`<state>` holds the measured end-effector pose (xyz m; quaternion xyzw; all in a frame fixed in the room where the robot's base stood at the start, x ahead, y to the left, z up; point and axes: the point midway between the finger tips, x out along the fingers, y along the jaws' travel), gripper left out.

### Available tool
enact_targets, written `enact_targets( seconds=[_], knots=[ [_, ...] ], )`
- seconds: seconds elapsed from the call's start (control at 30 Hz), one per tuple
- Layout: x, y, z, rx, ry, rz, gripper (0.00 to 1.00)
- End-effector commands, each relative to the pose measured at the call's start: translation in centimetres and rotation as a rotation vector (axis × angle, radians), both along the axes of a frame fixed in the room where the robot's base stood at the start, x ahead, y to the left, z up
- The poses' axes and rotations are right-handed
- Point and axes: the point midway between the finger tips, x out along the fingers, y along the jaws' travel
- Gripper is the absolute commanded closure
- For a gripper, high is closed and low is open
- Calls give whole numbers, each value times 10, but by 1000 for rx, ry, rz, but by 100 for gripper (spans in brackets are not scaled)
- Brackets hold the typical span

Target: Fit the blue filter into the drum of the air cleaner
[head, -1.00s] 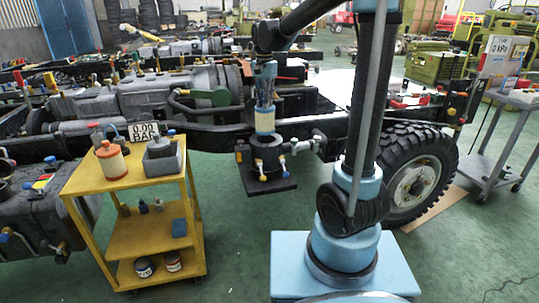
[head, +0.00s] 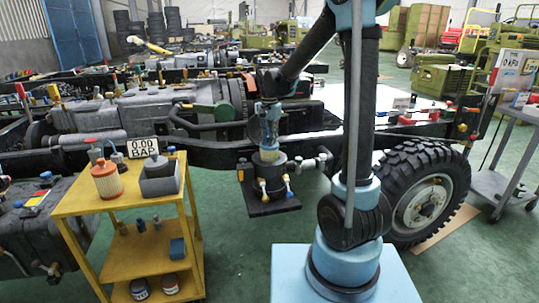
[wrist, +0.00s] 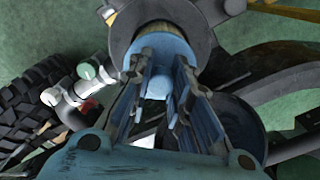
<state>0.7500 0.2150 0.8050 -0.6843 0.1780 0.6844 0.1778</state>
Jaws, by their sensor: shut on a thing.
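The blue filter (head: 268,155) has a cream pleated body and blue end. It stands upright, with its lower part inside the mouth of the black drum (head: 267,178) of the air cleaner. In the head view only a short cream band shows above the rim; the lower end is hidden. My gripper (head: 268,143) is above the drum, pointing down and shut on the filter's top. In the wrist view the fingers (wrist: 160,82) close on the filter's blue top (wrist: 172,47), and the drum's rim (wrist: 125,28) surrounds it.
A pipe fitting with a grey valve (head: 312,163) juts from the drum's right side. The vehicle frame rail (head: 215,155) runs behind. A big tyre (head: 425,195) stands right.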

Motion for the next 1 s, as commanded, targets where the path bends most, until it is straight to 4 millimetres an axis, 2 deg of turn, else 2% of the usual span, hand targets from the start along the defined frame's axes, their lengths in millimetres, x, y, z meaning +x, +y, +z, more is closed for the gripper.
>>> enact_targets(
  seconds=[0.1,0.33,0.6,1.0],
  knots=[
    [0,0,-17,0,0,0,100],
    [0,0,-32,0,0,0,100],
    [0,0,-64,0,0,1,100],
    [0,0,-69,0,0,1,100]
  ],
)
